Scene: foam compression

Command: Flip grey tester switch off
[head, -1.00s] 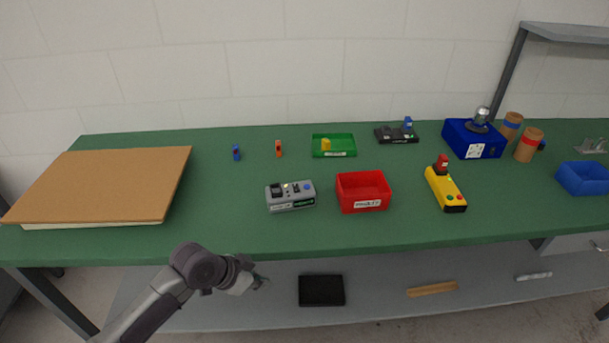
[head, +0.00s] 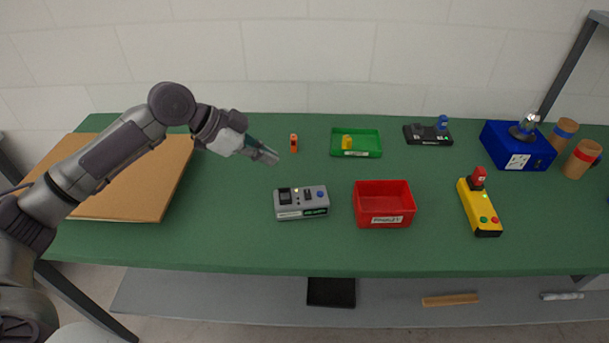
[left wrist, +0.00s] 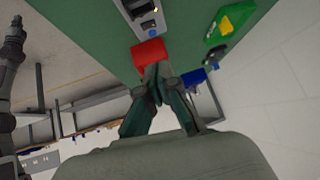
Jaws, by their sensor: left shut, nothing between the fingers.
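The grey tester (head: 301,212) sits on the green bench in the head view, with a black block, a small lit yellow lamp, a dark switch (head: 307,194) and a blue button on top. I cannot tell the switch's position. The tester also shows, cut off, at the top of the left wrist view (left wrist: 146,26). My left gripper (head: 275,157) is shut and empty, raised above the bench and appearing up and left of the tester, apart from it. Its closed fingers show in the left wrist view (left wrist: 157,72). My right gripper is not in view.
A red bin (head: 384,218) stands just right of the tester. A green tray (head: 369,150) and an orange item (head: 294,143) lie behind. A yellow control box (head: 480,208) and blue box (head: 517,150) are further right. A cardboard-brown board (head: 150,190) lies left.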

